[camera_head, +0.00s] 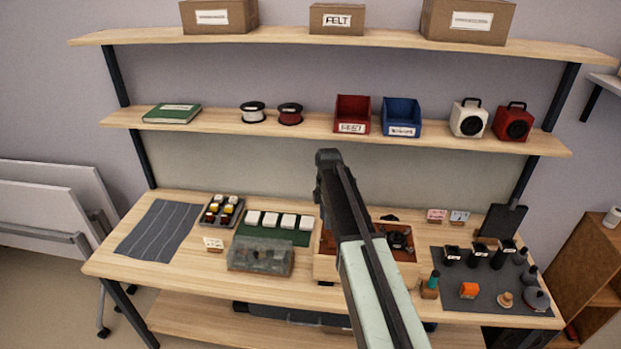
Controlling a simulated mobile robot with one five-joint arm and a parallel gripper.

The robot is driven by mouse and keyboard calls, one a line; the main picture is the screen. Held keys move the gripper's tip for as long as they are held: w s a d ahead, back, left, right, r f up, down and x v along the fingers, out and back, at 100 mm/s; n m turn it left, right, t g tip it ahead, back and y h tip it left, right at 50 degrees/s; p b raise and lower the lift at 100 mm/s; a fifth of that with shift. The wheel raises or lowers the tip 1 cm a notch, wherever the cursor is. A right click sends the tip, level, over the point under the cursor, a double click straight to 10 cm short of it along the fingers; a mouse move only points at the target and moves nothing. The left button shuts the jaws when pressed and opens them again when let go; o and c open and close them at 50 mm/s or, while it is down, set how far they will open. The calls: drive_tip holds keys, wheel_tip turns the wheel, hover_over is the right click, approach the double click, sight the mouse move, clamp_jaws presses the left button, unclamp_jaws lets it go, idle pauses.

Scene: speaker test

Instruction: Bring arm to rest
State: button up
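My arm (372,275) reaches up from the bottom edge, right of centre, over the front of the workbench (205,272). Its dark end, my gripper (327,165), shows in front of the grey back panel, above the bench top. The fingers are dark and seen from behind, so I cannot tell whether they are open or shut. No held object shows. The arm hides part of a wooden tray (325,268) with dark items.
Two shelves hold boxes (336,18), spools (253,112), a red bin (352,114), a blue bin (401,117) and two speakers (468,118). A clear case (260,256) stands left of the tray. A dark mat (455,300) at right bears bottles and cups.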

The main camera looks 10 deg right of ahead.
sight(326, 248)
drive_tip(key=shift+f, duration=0.25)
drive_tip(key=s+f+b, duration=0.1)
drive_tip(key=f+b, duration=0.1)
drive_tip(key=b, duration=0.1)
drive_tip(key=s+f+b, duration=0.1)
drive_tip(key=f, duration=0.1)
drive_tip(key=shift+s, duration=0.35)
drive_tip(key=s+f+m+b, duration=0.2)
drive_tip(key=s+m, duration=0.7)
drive_tip(key=s, duration=0.1)
drive_tip(key=s+f+m+b, duration=0.2)
drive_tip(key=s+m+b, duration=0.1)
drive_tip(key=s+m, duration=0.7)
drive_tip(key=shift+f+m, duration=0.3)
drive_tip(key=shift+f, duration=0.05)
